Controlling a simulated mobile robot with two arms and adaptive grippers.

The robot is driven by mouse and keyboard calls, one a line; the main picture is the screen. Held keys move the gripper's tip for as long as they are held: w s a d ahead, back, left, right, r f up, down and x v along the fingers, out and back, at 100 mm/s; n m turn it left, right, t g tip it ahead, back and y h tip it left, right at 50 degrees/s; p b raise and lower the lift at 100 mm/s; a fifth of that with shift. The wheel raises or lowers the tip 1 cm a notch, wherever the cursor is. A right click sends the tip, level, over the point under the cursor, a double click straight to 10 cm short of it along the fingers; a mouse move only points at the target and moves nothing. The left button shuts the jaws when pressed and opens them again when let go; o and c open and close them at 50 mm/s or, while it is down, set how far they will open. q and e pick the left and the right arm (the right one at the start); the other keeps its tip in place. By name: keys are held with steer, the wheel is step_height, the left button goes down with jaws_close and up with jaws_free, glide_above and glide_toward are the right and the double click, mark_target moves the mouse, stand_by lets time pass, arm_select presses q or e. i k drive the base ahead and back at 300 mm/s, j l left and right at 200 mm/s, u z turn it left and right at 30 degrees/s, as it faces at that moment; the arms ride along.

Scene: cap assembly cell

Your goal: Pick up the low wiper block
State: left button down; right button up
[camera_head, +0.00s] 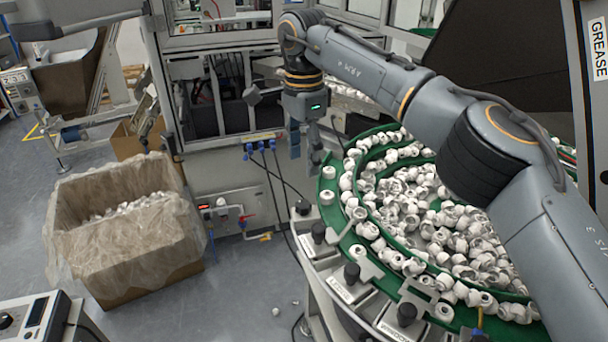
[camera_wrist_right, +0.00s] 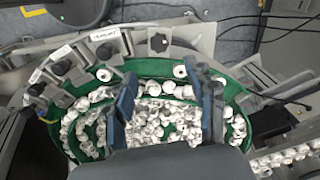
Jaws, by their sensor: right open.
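Several grey metal blocks with black knobs line the near-left rim of the green bowl track. One block (camera_head: 318,237) is at the left, one (camera_head: 352,285) farther down, and one (camera_head: 405,318) near the bottom. I cannot tell which is the low wiper block. The blocks also show along the upper rim in the right wrist view (camera_wrist_right: 107,50). My right gripper (camera_head: 303,148) is open and empty, pointing down above the left rim, apart from the blocks. In the right wrist view its two blue-grey fingers (camera_wrist_right: 166,92) stand wide apart over the track.
The green bowl track (camera_head: 328,183) is full of white caps. A lined cardboard box (camera_head: 135,262) stands on the floor at left. A machine cabinet (camera_head: 225,160) with cables stands behind the gripper. A control box (camera_head: 32,318) is at bottom left.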

mark_target(318, 244)
steer(key=k, duration=1)
